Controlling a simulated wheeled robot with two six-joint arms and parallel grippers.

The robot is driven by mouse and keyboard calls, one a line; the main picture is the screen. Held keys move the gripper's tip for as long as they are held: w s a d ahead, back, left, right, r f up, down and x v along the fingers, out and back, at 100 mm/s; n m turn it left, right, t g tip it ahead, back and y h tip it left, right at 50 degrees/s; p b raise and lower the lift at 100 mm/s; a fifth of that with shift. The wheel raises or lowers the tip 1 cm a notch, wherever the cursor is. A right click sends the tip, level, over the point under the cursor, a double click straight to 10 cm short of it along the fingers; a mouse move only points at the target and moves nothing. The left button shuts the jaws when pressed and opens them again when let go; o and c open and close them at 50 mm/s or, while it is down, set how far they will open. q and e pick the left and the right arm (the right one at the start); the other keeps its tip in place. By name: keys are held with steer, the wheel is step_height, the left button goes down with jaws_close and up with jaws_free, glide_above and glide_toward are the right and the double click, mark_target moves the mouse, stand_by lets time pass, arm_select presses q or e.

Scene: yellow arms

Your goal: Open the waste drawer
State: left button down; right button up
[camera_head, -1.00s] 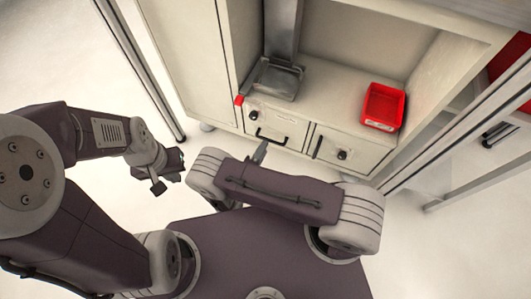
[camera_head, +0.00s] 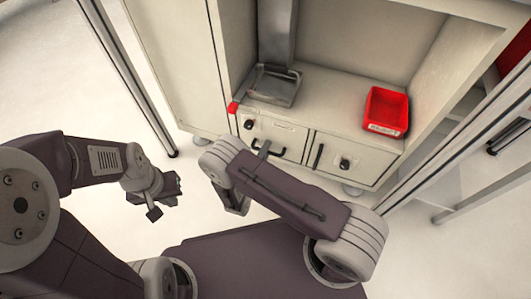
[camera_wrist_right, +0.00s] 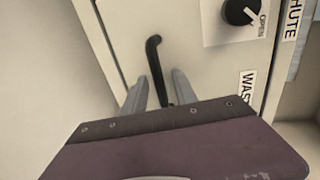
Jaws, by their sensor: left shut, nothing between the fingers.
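The waste drawer (camera_head: 275,136) is the left front in the white cabinet, with a black bar handle (camera_head: 269,149) and a round knob (camera_head: 249,124). It looks closed. My right gripper (camera_head: 262,144) is at this handle, mostly hidden by its arm in the head view. In the right wrist view, its two fingers (camera_wrist_right: 159,92) stand apart on either side of the black handle (camera_wrist_right: 155,62); contact cannot be told. The knob (camera_wrist_right: 238,12) marked OPEN and a partly cut-off label "WAS" (camera_wrist_right: 246,90) also show there. My left gripper (camera_head: 168,192) is shut and empty, away from the cabinet.
A second front (camera_head: 348,156) with a vertical handle and knob is to the right. A red bin (camera_head: 386,110) and a grey metal tray (camera_head: 275,85) sit on the shelf above. A small red piece (camera_head: 233,108) is at the shelf's left corner. Metal posts stand at both sides.

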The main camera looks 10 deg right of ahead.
jaws_close()
stand_by(1.4)
